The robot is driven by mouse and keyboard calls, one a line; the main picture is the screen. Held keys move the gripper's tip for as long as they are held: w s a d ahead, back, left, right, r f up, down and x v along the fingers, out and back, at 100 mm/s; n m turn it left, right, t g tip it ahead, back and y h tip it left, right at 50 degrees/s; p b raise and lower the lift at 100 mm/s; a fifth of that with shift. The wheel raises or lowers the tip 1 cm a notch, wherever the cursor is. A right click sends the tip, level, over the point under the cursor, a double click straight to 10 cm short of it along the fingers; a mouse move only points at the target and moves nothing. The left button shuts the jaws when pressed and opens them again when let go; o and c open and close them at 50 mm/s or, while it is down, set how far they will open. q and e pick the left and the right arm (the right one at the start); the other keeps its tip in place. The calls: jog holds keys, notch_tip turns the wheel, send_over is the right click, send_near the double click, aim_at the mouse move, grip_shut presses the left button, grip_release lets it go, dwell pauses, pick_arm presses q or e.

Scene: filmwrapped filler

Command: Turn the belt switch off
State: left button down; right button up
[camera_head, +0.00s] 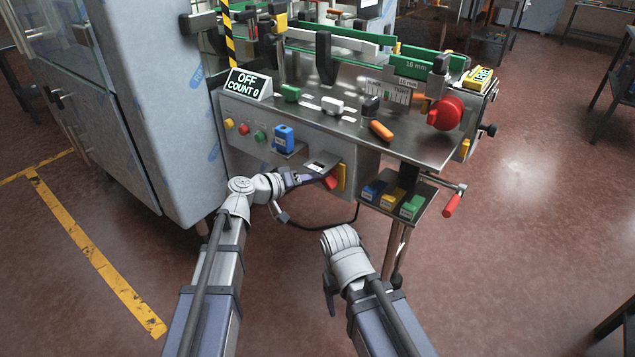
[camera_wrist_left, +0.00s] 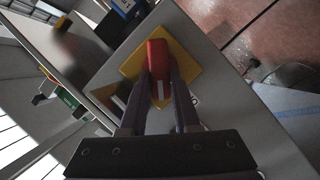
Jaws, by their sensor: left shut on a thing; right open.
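The belt switch has a red handle (camera_wrist_left: 157,58) on a yellow diamond-shaped plate (camera_wrist_left: 186,60) in the left wrist view. In the head view the red handle (camera_head: 331,182) and yellow plate (camera_head: 342,178) are at the right end of the machine's front panel. My left gripper (camera_head: 316,178) reaches the switch from the left. Its fingers (camera_wrist_left: 160,88) are shut on the red handle, one on each side. A display (camera_head: 247,84) on the machine reads "OFF" and "COUNT 0". My right gripper (camera_head: 330,292) is open, low in front of the machine, away from the switch.
A blue block (camera_head: 284,138) sits on a small ledge left of the switch. A tray (camera_head: 398,197) with blue, yellow and green blocks is to the right, near a red-handled crank (camera_head: 453,204). A dark cable hangs below the panel. Floor in front is open.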

pick_arm(q)
jog(key=shift+a+f+n+h+b, duration=0.1)
jog(key=shift+f+n+h+b, duration=0.1)
jog(key=shift+n+h+b, duration=0.6)
jog(key=shift+f+n+h+b, duration=0.25)
jog(key=shift+n+b, duration=0.9)
jog(key=shift+n, duration=0.25)
jog(key=shift+a+f+n+h+b, duration=0.1)
jog(key=shift+f+n+h+b, duration=0.1)
jog(key=shift+n+h+b, duration=0.6)
jog(key=shift+n+t+y, duration=0.3)
jog(key=shift+n+y, duration=0.05)
jog(key=shift+n, duration=0.05)
jog(key=c, duration=0.6)
grip_release()
jog(key=shift+w, duration=0.1)
jog(key=shift+c, duration=0.2)
jog(key=v, duration=0.8)
jog(key=shift+w+d, duration=0.1)
